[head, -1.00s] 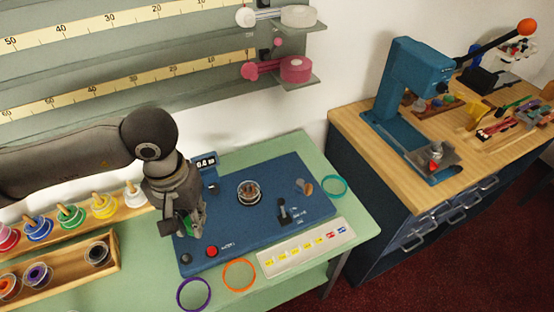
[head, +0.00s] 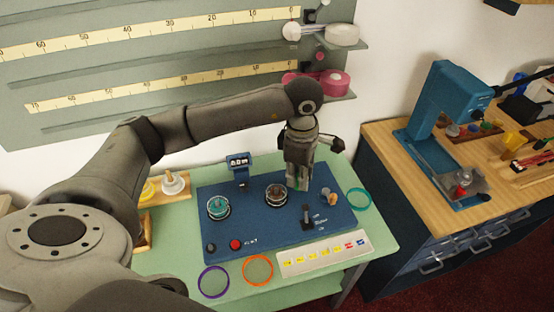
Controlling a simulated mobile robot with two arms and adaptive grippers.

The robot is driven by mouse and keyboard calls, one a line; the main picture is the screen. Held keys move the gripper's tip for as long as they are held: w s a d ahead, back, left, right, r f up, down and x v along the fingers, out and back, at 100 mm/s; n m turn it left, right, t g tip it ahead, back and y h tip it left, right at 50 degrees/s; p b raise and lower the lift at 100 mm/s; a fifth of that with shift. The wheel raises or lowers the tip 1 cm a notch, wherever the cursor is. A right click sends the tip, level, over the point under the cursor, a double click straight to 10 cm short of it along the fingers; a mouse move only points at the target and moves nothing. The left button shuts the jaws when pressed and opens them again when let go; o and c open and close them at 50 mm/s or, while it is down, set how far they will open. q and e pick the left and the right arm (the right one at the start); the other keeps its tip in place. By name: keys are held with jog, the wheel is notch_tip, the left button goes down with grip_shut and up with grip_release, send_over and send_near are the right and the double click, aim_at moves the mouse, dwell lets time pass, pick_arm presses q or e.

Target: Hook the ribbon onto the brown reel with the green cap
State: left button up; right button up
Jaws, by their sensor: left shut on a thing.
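My left gripper (head: 301,186) points down over the right part of the blue machine (head: 250,226), just right of the middle reel. It is shut on a small greenish thing, most likely the ribbon's end; the fingers hide most of it. The middle reel (head: 276,194) has a brownish core between clear flanges and stands on the machine. A second reel (head: 218,207) with a teal-green centre stands to its left. No ribbon span between the reels can be made out. I cannot tell which part is the green cap. My right gripper is out of view.
A small display post (head: 238,165) stands behind the two reels. A black lever (head: 307,217) and a tan peg (head: 329,196) stand close to the gripper. Purple (head: 214,281), orange (head: 257,270) and teal (head: 359,198) rings lie around the machine. A wooden bench (head: 385,150) stands right.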

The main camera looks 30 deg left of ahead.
pick_arm(q)
jog(key=w+a+f+n+p, duration=0.1)
jog(key=w+a+n, duration=0.15)
jog(key=n, duration=0.55)
jog(key=n+b, duration=0.2)
jog(key=n, duration=0.9)
send_over(276, 188)
jog(key=shift+y, duration=0.4)
jog(key=shift+d+f, duration=0.1)
jog(key=shift+f, duration=4.75)
jog(key=shift+f, duration=0.1)
jog(key=shift+f+b, duration=1.1)
jog(key=o, duration=1)
jog(key=shift+c, duration=0.2)
